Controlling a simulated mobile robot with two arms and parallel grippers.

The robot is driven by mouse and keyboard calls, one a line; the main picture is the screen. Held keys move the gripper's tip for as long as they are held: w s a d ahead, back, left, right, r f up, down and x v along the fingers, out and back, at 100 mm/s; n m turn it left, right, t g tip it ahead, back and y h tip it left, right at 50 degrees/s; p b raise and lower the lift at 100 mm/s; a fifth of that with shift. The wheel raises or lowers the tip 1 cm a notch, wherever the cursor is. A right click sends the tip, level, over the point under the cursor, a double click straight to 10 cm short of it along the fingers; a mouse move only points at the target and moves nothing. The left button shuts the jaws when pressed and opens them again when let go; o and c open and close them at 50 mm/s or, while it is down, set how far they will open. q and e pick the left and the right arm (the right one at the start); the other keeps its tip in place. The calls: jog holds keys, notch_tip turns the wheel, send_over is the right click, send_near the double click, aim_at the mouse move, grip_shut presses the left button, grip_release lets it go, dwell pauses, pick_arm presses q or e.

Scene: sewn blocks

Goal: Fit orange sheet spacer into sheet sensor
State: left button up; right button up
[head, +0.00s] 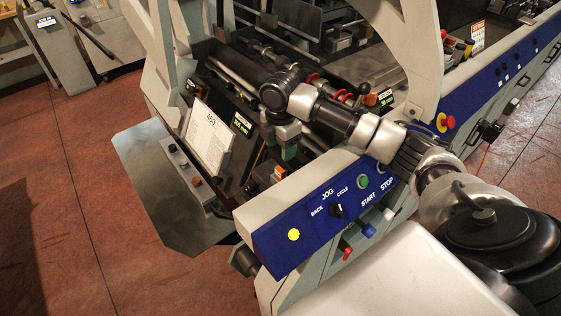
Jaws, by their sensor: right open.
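My right arm reaches in from the right over the blue control panel. My right gripper (289,148) points down over the machine's inner edge, with greenish parts at its tip. It is open, and nothing shows held in it. A small orange-and-white piece (279,173) sits just below and left of the gripper, apart from it. Another orange piece (370,100) is on the machine, right of the wrist. I cannot tell which orange piece, if either, is the sheet spacer. The sheet sensor cannot be made out. My left gripper is not in view.
The blue panel (300,236) with its knob and buttons lies in front of the gripper. A paper marked 460 (208,138) is on the dark slanted plate at left. A grey metal sheet (150,165) juts out left. Rollers (236,73) and frame arms crowd the back. Red floor is clear at left.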

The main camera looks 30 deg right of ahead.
jog(key=shift+r, duration=1.6)
